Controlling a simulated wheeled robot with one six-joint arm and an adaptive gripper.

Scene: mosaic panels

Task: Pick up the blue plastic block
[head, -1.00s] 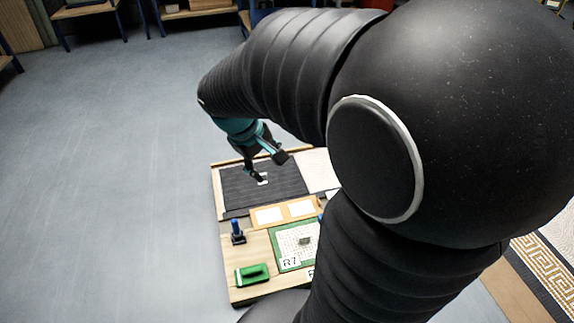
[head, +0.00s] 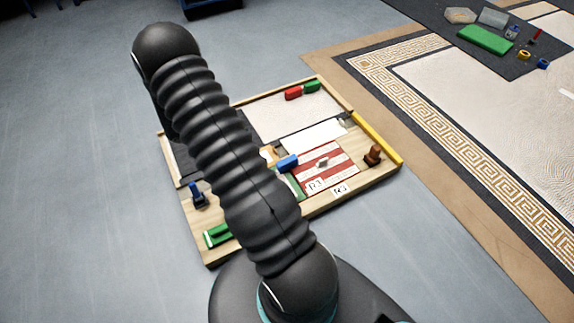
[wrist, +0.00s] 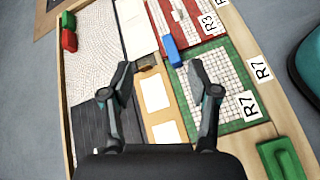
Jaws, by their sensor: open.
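The blue block (head: 287,162) lies on the wooden board, at the edge between the red-and-white striped panel and the green-bordered panel. In the wrist view the blue block (wrist: 171,50) lies just beyond my fingertips, a little right of the middle between them. My gripper (wrist: 160,76) is open and empty above the board, its two fingers spread apart. My gripper is hidden behind my arm in the head view.
The board holds a green-handled tool (wrist: 281,160), red (head: 293,93) and green (head: 312,87) blocks, a brown stamp-like piece (head: 373,154) and a blue-topped upright piece (head: 197,195). A small brown block (wrist: 148,62) sits left of the blue block. A dark mat (head: 440,25) with objects lies upper right.

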